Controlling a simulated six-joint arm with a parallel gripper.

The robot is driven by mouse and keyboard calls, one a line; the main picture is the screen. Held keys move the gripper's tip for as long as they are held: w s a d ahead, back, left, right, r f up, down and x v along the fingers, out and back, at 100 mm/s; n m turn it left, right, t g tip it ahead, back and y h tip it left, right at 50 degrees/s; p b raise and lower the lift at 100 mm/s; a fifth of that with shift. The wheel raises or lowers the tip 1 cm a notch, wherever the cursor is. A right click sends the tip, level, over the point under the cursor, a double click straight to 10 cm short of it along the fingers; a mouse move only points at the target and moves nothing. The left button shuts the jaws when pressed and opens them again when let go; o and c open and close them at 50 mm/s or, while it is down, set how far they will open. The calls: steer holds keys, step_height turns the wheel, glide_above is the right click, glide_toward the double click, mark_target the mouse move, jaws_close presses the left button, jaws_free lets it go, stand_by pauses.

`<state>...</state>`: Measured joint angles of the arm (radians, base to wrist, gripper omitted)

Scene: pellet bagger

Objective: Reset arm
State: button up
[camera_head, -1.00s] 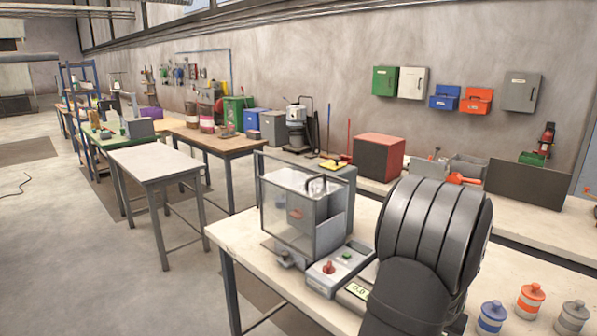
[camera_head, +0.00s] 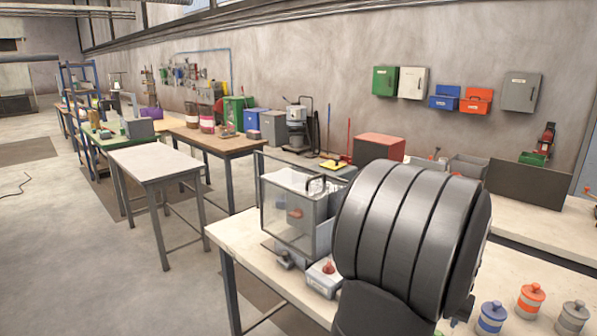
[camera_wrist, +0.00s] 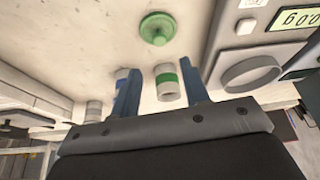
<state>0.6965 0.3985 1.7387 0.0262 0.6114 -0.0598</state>
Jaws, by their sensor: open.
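In the wrist view my gripper (camera_wrist: 159,68) has its two blue fingers apart with empty space between them. A white jar with a green band (camera_wrist: 167,82) shows in the gap between the fingers; the fingers do not hold it. A green knobbed lid (camera_wrist: 157,28) lies on the pale table beyond. A blue-banded jar (camera_wrist: 122,73) is partly hidden by the left finger. In the head view my arm's dark links hide the gripper.
The clear-walled bagger (camera_head: 290,220) and a red-knobbed control box (camera_head: 322,277) stand left of my arm. Blue (camera_head: 492,317), orange (camera_head: 530,301) and grey (camera_head: 572,317) lidded jars stand at right. A scale display (camera_wrist: 300,18) and grey ring (camera_wrist: 250,72) are at the wrist view's right.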

steer(key=x, duration=0.9)
steer(key=shift+d+f, duration=0.1)
steer(key=shift+f, duration=0.3)
step_height(320, 180, up, 4)
steer(key=shift+r, duration=0.1)
steer(key=s+d+r, duration=0.5)
steer(key=s+r, duration=0.3)
steer(key=s, duration=0.2)
steer(key=w+d+r+m+g, duration=0.1)
steer(key=w+d+r+m, duration=0.2)
steer(key=w+d+r, duration=0.45)
steer(key=shift+h, duration=0.5)
steer(key=w+a+f, duration=0.1)
steer(key=w+f, duration=0.1)
steer(key=w, duration=0.1)
steer(key=w+a+f, duration=0.1)
steer(key=w+f, duration=0.1)
steer(key=w, duration=0.1)
steer(key=w+a+f, duration=0.1)
steer(key=w+f, duration=0.1)
steer(key=w, duration=0.1)
steer(key=shift+w+f, duration=0.2)
steer(key=shift+w, duration=0.15)
steer(key=shift+w+f, duration=0.25)
steer(key=shift+w, duration=0.05)
